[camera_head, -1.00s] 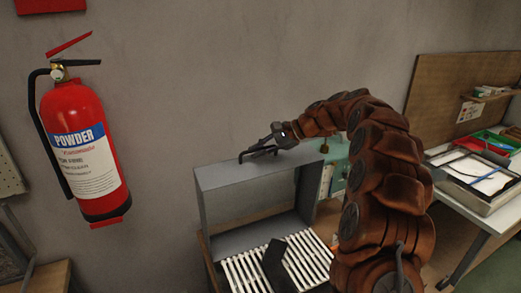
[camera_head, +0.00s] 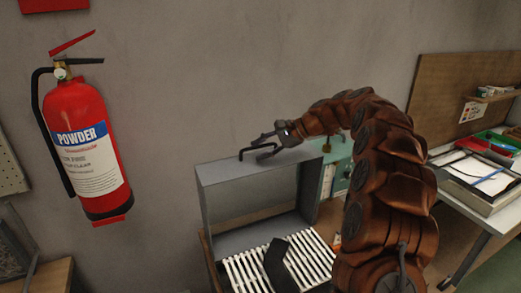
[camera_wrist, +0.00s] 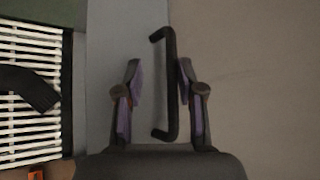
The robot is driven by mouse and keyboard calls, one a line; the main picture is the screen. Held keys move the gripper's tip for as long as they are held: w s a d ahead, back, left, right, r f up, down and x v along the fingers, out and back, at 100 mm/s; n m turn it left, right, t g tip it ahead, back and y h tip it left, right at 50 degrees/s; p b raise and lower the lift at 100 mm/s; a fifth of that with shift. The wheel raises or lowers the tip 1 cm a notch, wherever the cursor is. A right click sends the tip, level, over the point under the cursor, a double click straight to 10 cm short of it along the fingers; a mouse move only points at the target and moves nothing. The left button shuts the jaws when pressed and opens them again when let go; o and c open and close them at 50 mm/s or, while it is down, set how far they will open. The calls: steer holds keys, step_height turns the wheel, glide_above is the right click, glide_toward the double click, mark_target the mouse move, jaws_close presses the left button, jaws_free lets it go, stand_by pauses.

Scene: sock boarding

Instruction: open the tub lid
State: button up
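A grey box-like tub (camera_head: 203,208) stands against the wall, with an open front. Its flat grey top (camera_head: 222,171) carries a black bar handle (camera_head: 256,151), which also shows in the wrist view (camera_wrist: 170,85). My gripper (camera_head: 262,147) is at the handle, above the top. In the wrist view, the two fingers of my gripper (camera_wrist: 160,95) are spread, with the handle between them. The handle lies nearer the right finger, with a gap to the left one. Whether the right finger touches it I cannot tell.
A white slatted rack (camera_head: 243,272) with a dark sock-like piece (camera_head: 276,262) lies at the tub's front. A red fire extinguisher (camera_head: 85,150) hangs on the wall at left. A table (camera_head: 470,215) with trays stands at right.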

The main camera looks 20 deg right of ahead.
steer(key=v, duration=1.1)
steer(key=shift+d, duration=0.2)
steer(key=shift+s+r, duration=0.1)
steer(key=shift+c, duration=0.3)
